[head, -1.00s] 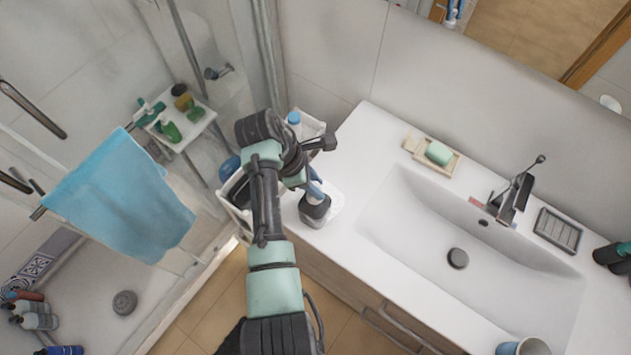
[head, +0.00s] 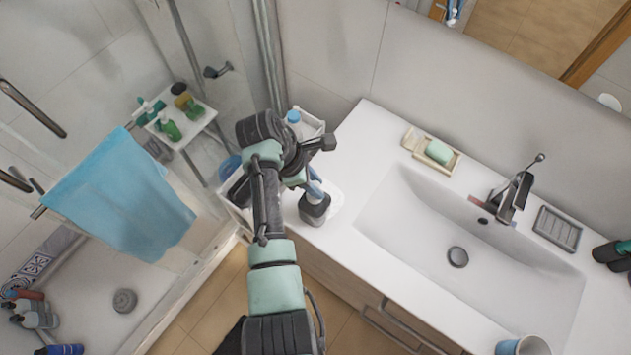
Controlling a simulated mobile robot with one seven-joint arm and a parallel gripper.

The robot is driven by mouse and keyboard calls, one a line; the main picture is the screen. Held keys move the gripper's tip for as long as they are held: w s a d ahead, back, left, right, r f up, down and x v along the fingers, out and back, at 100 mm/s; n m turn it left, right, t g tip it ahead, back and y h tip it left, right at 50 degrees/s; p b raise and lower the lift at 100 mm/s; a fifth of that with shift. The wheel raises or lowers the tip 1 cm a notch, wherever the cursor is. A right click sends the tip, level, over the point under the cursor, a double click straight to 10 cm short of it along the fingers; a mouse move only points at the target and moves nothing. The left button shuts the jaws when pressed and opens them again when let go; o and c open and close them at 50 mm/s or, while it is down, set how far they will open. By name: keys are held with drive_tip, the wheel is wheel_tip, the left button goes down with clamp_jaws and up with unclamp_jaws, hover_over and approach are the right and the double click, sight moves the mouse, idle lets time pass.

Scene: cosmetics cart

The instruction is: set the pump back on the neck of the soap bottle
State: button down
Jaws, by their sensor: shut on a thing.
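I cannot tell whether the held thing touches anything below.
A white cart (head: 238,212) with a blue-capped bottle (head: 293,117) stands left of the counter, partly behind my arm. A soap dish (head: 448,168), faucet (head: 513,195) and basin (head: 470,262) lie to the right. A blue cup (head: 520,346) stands at the front edge.

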drive_tip(key=c, duration=0.6)
unclamp_jaws()
drive_tip(key=shift+o, duration=0.2)
drive_tip(key=shift+r, duration=0.1)
drive_tip(key=v, duration=1.3)
drive_tip(key=w+d+r+m+t+y+b, duration=0.1)
drive_tip(key=w+r+m+t+y+b, duration=0.1)
drive_tip(key=w+r+m+t+b, duration=0.65)
drive_tip(key=w+d+r+m+t+y, duration=0.1)
drive_tip(key=w+d+r+m+t, duration=0.15)
drive_tip(key=r+t, duration=0.9)
drive_tip(key=s+r+m+t+b, duration=0.1)
drive_tip(key=s+r+m+t, duration=0.2)
drive_tip(key=s+r, duration=0.6)
drive_tip(key=s+d+r+m+t+y+b, duration=0.1)
drive_tip(key=s+r+m+t, duration=0.3)
drive_tip(key=s+r, duration=0.5)
wheel_tip(320, 180, up, 7)
drive_tip(key=shift+r+m+b, duration=0.15)
drive_tip(key=shift+m+b, duration=0.35)
drive_tip(key=shift+b, duration=0.2)
